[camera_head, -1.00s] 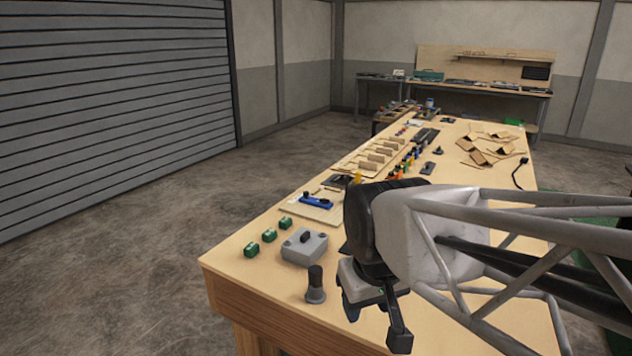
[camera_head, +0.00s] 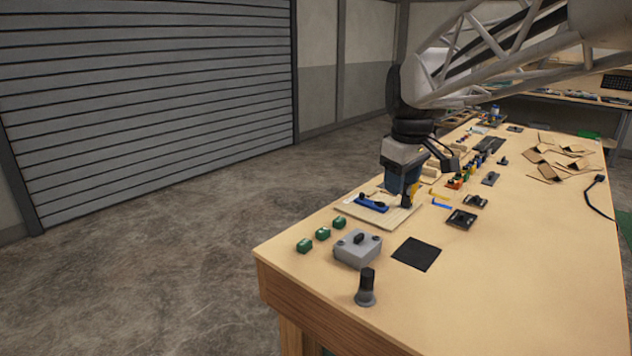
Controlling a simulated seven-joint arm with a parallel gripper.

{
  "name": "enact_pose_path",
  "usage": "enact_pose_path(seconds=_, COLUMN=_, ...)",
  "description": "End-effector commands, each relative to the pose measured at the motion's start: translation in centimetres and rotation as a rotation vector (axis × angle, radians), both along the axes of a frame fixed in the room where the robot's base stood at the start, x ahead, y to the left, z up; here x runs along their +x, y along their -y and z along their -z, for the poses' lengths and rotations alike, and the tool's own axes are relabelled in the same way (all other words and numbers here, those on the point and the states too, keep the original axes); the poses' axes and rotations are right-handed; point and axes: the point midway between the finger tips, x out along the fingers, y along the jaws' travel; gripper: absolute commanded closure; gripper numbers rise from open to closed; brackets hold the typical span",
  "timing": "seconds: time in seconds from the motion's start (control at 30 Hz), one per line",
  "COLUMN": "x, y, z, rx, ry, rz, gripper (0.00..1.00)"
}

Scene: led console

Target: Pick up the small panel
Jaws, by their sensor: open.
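Several flat pieces could be the small panel, and I cannot tell which is meant. A thin black square (camera_head: 416,254) lies flat on the table. Two small dark panels with raised parts, a nearer one (camera_head: 461,219) and a farther one (camera_head: 475,201), lie to the right of my gripper. My gripper (camera_head: 404,197) points down at the right part of a thin wooden board (camera_head: 380,217) that carries a blue part (camera_head: 371,204). The gripper is open, with nothing seen held. It hides part of the board, and its height above it is unclear.
A grey box with a knob (camera_head: 358,250), several green blocks (camera_head: 323,234) and a dark upright knob (camera_head: 366,288) stand at the near end. Cardboard pieces (camera_head: 548,165) and a black cable (camera_head: 598,203) lie farther right. The right foreground of the table is clear.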

Motion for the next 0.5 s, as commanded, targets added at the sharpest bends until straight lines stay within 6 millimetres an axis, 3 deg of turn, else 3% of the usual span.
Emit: enact_pose_path(seconds=0.5, x=13.2, y=2.8, z=-2.1, rx=-0.046, ry=-0.035, rz=-0.293, gripper=0.53)
